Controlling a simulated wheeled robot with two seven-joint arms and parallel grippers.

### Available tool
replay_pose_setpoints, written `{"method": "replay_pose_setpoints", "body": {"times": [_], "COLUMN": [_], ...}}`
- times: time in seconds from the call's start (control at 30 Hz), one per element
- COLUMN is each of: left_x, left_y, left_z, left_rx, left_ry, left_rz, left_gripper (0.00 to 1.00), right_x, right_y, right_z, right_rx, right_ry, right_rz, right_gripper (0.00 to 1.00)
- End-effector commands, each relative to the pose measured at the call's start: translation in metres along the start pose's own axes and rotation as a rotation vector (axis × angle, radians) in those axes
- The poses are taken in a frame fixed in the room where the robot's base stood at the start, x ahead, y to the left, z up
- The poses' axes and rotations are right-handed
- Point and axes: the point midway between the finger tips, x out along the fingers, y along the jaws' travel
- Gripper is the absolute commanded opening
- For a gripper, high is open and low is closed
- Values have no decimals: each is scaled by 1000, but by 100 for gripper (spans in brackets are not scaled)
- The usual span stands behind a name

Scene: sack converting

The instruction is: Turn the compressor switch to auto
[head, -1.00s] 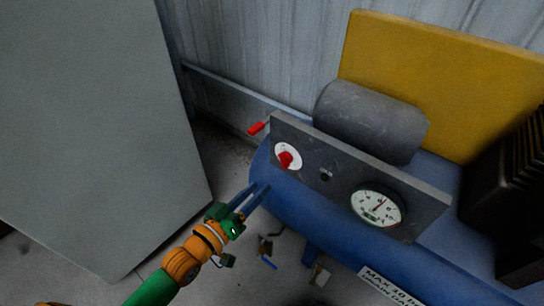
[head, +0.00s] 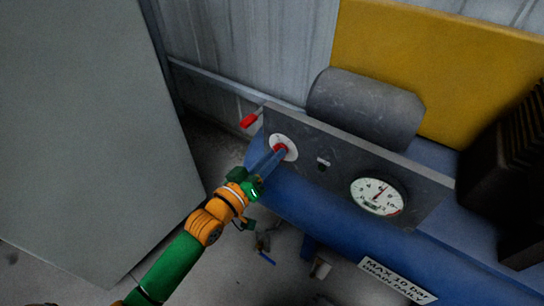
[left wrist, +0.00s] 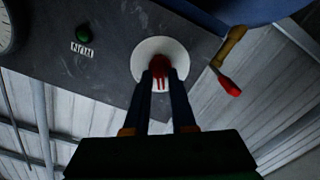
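The compressor switch is a red knob (left wrist: 160,65) on a round white plate (head: 290,141), set in the dark grey panel (head: 330,178) of the blue compressor. My left gripper (head: 279,150) reaches up to the knob from the lower left. In the left wrist view its two blue fingers (left wrist: 161,75) are spread a little, one at each side of the knob, with the tips at or very near it. I cannot tell whether they press on it. The fingers partly cover the knob and the plate's markings. My right gripper is not in view.
A pressure gauge (head: 377,197) and a small button (head: 323,163) sit to the right on the panel. A red-handled lever (head: 250,120) sticks out at the panel's upper left. A tall grey cabinet (head: 75,130) stands at the left. A grey cylinder (head: 365,110) lies behind the panel.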

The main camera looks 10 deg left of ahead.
Motion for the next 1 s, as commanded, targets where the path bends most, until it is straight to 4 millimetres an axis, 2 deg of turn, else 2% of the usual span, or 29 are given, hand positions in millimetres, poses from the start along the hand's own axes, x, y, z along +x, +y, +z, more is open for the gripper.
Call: {"method": "replay_pose_setpoints", "body": {"times": [0.03, 0.07, 0.57, 1.0], "left_x": [0, 0, 0, 0], "left_y": [0, 0, 1, 3], "left_z": [0, 0, -1, -3], "left_rx": [0, 0, 65, 428], "left_ry": [0, 0, 0, 0], "left_rz": [0, 0, -1, -1], "left_gripper": [7, 0, 0, 0], "right_x": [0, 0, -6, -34], "right_y": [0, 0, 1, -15], "right_z": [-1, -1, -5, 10], "right_rx": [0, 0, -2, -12], "right_ry": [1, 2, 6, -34], "right_rz": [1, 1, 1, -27], "right_gripper": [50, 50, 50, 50]}}
